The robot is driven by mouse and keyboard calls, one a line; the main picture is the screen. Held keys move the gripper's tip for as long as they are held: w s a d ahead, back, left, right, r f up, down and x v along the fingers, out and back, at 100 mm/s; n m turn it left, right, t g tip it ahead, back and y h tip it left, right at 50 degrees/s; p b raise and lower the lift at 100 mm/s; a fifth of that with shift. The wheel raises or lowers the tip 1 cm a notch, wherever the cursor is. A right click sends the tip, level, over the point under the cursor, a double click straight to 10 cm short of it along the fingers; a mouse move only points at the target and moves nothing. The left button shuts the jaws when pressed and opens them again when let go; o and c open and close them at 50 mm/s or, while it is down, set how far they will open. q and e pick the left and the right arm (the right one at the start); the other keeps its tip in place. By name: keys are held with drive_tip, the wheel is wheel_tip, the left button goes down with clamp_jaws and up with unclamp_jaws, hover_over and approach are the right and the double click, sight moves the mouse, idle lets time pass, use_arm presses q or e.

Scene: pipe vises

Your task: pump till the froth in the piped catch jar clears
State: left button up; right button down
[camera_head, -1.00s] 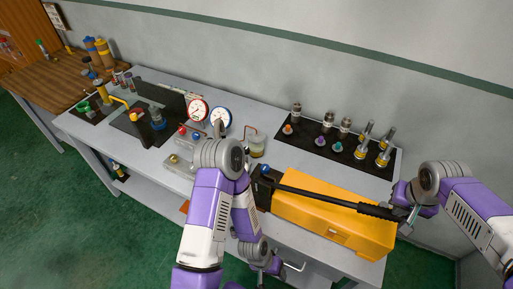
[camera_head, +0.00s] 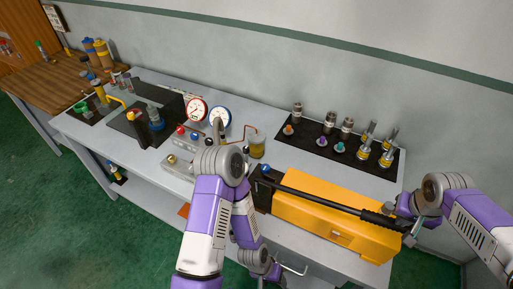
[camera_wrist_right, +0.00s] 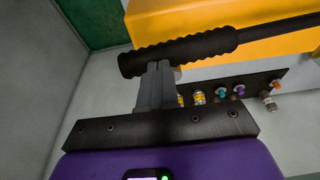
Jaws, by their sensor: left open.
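The piped catch jar (camera_head: 257,147) stands behind my left arm, with a copper pipe at its top. It holds yellowish contents; froth is too small to make out. The orange pump (camera_head: 335,222) lies along the front right of the bench. Its long black lever (camera_head: 315,196) runs along its top to a ribbed grip, which also shows in the right wrist view (camera_wrist_right: 180,52). My right gripper (camera_wrist_right: 157,75) is shut on this grip at the lever's end. My left gripper (camera_head: 274,269) is open, low at the bench's front edge and partly hidden by its arm.
Two round gauges (camera_head: 208,113) stand behind my left arm. A black mat (camera_head: 335,140) with several fittings lies at the back right. A second jar (camera_head: 154,119) with a yellow pipe stands at the left. A wooden bench (camera_head: 60,75) is further left.

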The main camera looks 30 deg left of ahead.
sight(399, 230)
drive_tip(key=shift+d+f+b, duration=0.15)
drive_tip(key=shift+f+b, duration=0.25)
drive_tip(key=shift+f, duration=0.55)
drive_tip(key=f+b, duration=0.3)
drive_tip(key=f, duration=0.1)
drive_tip(key=shift+d+f+b, duration=0.1)
drive_tip(key=shift+d+b, duration=0.15)
drive_tip(key=shift+b, duration=0.1)
drive_tip(key=shift+s+f, duration=0.15)
drive_tip(key=shift+s, duration=0.05)
